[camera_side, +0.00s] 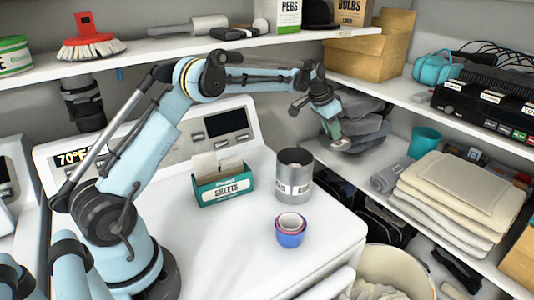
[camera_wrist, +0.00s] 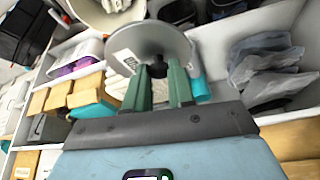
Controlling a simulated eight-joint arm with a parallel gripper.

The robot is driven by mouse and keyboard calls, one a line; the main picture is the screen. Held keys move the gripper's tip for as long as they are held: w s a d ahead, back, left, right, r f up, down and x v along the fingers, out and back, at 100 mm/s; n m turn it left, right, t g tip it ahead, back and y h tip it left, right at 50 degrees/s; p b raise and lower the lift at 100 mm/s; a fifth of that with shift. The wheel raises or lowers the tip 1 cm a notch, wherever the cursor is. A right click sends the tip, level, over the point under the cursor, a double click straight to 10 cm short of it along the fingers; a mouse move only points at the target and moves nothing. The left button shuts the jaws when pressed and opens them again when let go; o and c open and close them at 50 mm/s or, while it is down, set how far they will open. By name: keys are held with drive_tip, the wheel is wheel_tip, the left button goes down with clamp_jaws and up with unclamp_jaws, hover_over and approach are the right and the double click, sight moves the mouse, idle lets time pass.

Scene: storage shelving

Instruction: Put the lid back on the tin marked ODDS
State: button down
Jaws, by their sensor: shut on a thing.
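The grey metal tin (camera_side: 294,178) stands upright and open-topped on the white machine top, right of the SHEETS box. Its white label is turned partly to the right, so I cannot read all of it. My gripper (camera_side: 335,131) is up to the right of the tin and above it, near the shelf with grey bags. In the wrist view my gripper (camera_wrist: 158,72) has its green fingers shut on the dark knob of a round grey lid (camera_wrist: 150,38). The lid carries a white label too small to read and looks tilted.
The SHEETS box (camera_side: 222,186) stands close left of the tin. Nested small cups (camera_side: 290,230) stand in front of it. Grey bags (camera_side: 357,118) and folded towels (camera_side: 458,195) fill the right shelves. The machine top's front is clear.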

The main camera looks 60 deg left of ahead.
drive_tip(key=shift+s+d+r, duration=0.15)
drive_tip(key=shift+r, duration=0.2)
drive_tip(key=s+d+r, duration=0.1)
drive_tip(key=s+r, duration=0.1)
drive_tip(key=s, duration=0.4)
drive_tip(key=s+d+r, duration=0.2)
drive_tip(key=s, duration=0.4)
drive_tip(key=s+d+r, duration=0.1)
drive_tip(key=s+r, duration=0.2)
drive_tip(key=s, duration=0.3)
drive_tip(key=shift+s+d, duration=0.15)
drive_tip(key=shift+s, duration=0.2)
drive_tip(key=shift+f, duration=1.1)
drive_tip(key=shift+f, duration=0.2)
drive_tip(key=shift+c, duration=2)
unclamp_jaws()
